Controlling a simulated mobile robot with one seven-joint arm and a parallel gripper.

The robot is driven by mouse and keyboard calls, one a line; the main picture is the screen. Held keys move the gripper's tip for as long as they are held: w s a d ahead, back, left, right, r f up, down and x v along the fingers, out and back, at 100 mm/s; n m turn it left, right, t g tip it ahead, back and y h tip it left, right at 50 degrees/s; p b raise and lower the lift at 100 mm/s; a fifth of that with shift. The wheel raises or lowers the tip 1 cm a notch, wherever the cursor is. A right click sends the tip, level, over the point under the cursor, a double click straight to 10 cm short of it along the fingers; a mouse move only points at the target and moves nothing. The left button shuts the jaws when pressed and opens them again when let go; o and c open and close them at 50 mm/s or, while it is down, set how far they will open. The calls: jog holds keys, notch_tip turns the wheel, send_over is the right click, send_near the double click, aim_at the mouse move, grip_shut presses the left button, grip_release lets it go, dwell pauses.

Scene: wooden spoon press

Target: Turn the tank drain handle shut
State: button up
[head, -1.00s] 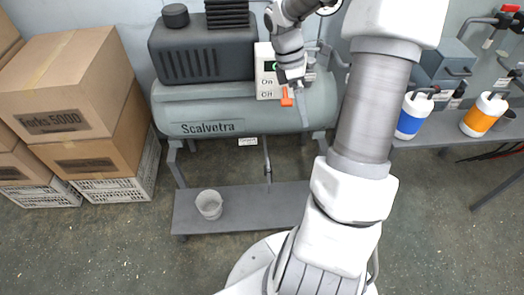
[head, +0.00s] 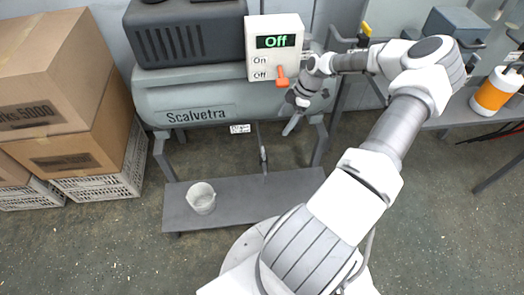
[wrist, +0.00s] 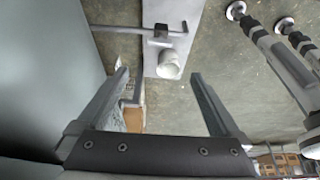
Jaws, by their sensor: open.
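The grey tank (head: 190,104), marked Scalvetra, stands at the back. From its underside a thin drain pipe (head: 261,138) runs down with a small handle-like part (head: 263,154) above the low shelf. In the wrist view the pipe crosses the top with a dark valve block (wrist: 160,33) and a thin bent bar (wrist: 185,28); whether the handle is open or shut is unclear. My gripper (head: 289,130) is open and empty by the tank's lower right end, right of the pipe and apart from it. Its spread fingers (wrist: 159,75) show below the valve in the wrist view.
A control box (head: 272,48) reads Off, with an orange lever (head: 283,78) at its lower right. A low grey shelf (head: 235,205) holds a white bucket (head: 201,198). Boxes (head: 75,148) stand left; a bench with an orange-white container (head: 496,92) stands right. Floor in front is open.

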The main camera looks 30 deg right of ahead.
aim_at(263, 153)
jog(key=b+x, duration=0.5)
jog(key=x, duration=1.2)
jog(key=shift+a+f, duration=0.15)
jog(key=shift+f, duration=0.25)
jog(key=c, duration=1.2)
jog(key=shift+c, duration=0.2)
